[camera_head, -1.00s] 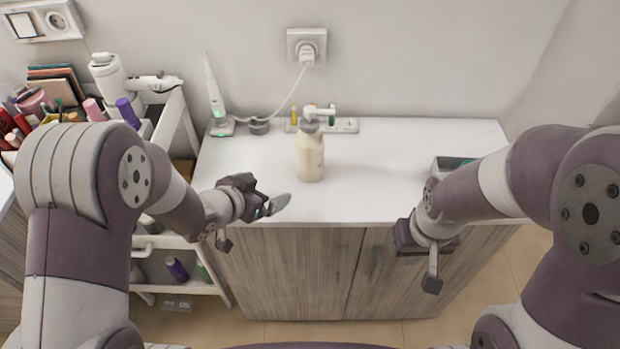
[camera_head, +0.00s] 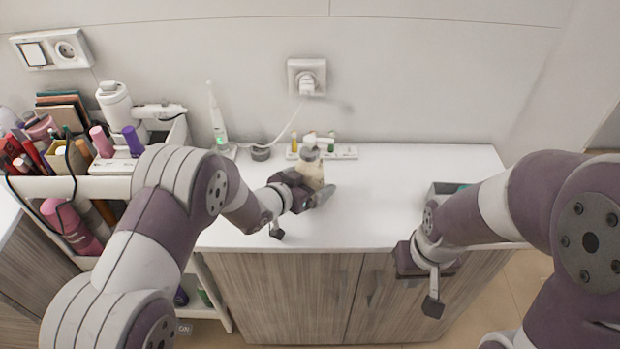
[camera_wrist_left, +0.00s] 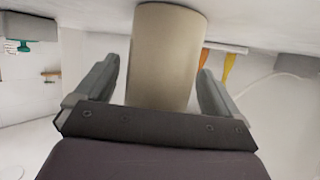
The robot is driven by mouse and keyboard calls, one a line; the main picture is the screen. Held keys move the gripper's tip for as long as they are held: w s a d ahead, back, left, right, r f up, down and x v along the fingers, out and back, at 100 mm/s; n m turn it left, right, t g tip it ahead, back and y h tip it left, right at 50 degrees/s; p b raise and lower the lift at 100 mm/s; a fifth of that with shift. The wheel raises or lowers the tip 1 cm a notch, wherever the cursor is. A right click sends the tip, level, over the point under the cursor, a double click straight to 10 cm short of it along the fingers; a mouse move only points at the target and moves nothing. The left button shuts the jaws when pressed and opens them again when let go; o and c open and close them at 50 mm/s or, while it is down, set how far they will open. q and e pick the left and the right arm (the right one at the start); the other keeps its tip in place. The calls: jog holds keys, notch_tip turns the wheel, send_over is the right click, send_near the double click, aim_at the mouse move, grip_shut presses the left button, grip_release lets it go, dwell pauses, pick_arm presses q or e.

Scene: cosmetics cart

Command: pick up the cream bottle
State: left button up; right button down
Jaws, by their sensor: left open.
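The cream bottle (camera_head: 311,166) stands upright on the white cabinet top, with a white pump head. My left gripper (camera_head: 318,190) is at the bottle and hides its lower part in the head view. In the left wrist view the bottle's cream body (camera_wrist_left: 165,55) stands between the two open fingers of the left gripper (camera_wrist_left: 160,85), with a gap showing on each side. My right gripper (camera_head: 430,285) hangs in front of the cabinet's right side, away from the bottle; its finger opening does not show clearly.
An electric toothbrush (camera_head: 216,118) stands at left, and an open box (camera_head: 445,190) at right. A crowded cart (camera_head: 60,187) stands far left.

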aim_at(314, 170)
pick_arm(q)
jog(key=shift+s+r, duration=0.1)
jog(key=shift+s, duration=0.05)
jog(key=c, duration=1.4)
jog(key=shift+o, duration=0.2)
jog(key=shift+r, duration=0.1)
jog(key=shift+r, duration=0.3)
jog(key=r, duration=0.2)
jog(key=d+r, duration=0.1)
jog(key=shift+s+r+b, duration=0.2)
jog(key=shift+r+b, duration=0.15)
jog(key=shift+r, duration=0.05)
jog(key=s+d+r+b, duration=0.2)
jog(key=s+d+r, duration=0.3)
jog(key=d, duration=0.4)
jog(key=shift+s+r, duration=0.25)
jog(key=shift+r, duration=0.5)
